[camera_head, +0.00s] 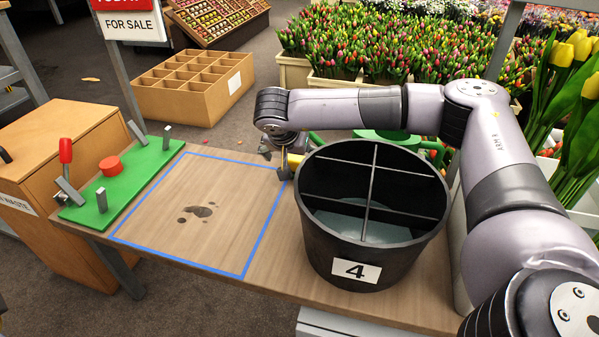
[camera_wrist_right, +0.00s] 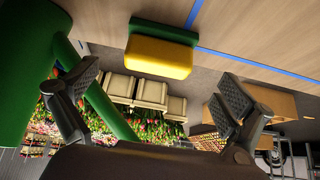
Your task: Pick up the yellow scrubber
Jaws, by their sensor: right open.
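The yellow scrubber (camera_wrist_right: 158,57) has a yellow block with a green layer. In the right wrist view it lies at top centre against the wooden table. In the head view only a bit of its yellow (camera_head: 295,164) shows beside the black bucket's rim; the rest is hidden by the bucket and my gripper. My right gripper (camera_wrist_right: 160,92) is open and empty. Its two fingers stand wide apart, one to each side of the scrubber in the wrist view, with no visible contact. In the head view the right gripper (camera_head: 281,160) hangs at the table's far edge. My left gripper is not in view.
A black divided bucket (camera_head: 350,240) marked 4 stands right of the gripper, close to it. A green watering can (camera_head: 398,138) is behind it. A blue-outlined area (camera_head: 222,178) with dark stains lies left. A green board (camera_head: 118,190) with a red button is farther left.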

